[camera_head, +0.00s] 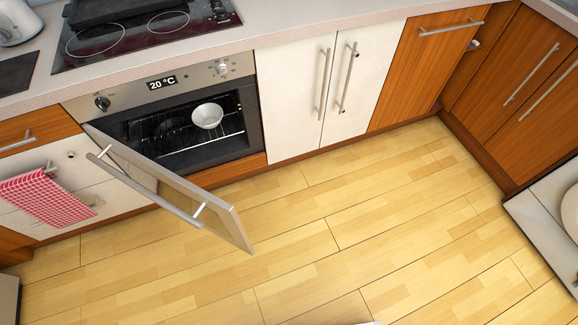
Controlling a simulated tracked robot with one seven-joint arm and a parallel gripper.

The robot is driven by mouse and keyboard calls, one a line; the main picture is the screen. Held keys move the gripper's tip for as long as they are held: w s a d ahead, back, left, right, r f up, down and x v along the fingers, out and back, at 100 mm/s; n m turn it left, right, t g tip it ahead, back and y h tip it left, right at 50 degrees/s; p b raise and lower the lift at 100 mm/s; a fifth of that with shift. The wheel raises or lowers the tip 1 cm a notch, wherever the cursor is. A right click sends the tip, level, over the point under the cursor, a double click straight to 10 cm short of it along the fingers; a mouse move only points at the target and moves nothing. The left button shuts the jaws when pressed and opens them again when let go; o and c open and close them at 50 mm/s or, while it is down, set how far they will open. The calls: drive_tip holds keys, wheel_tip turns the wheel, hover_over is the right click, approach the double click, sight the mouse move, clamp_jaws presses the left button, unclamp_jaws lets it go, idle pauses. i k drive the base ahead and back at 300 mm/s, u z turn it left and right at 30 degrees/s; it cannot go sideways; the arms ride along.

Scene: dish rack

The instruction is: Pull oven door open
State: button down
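The oven (185,125) is built in under the counter at the left, with a display reading 20 °C. Its door (170,185) stands well open, swung out to the front from its left side. The door's long bar handle (145,188) is on the face turned to the left and front, and nothing touches it. Inside the oven a white bowl (207,116) sits on a wire rack, and a dark round item (172,128) is behind the glare to its left. My gripper is not in view.
A red checked towel (45,199) hangs from a handle left of the door. White cabinets (310,95) and wooden ones (415,65) line the wall to the right. The wooden floor (350,230) is clear. A white-topped unit (545,225) stands at the right edge.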

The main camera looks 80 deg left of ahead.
sight(196, 206)
drive_tip(key=z, duration=0.05)
drive_tip(key=i, duration=1.7)
drive_tip(key=u, duration=2.75)
drive_tip(key=i, duration=0.2)
drive_tip(key=u, duration=1.95)
drive_tip(key=i, duration=0.95)
drive_tip(key=z, duration=0.05)
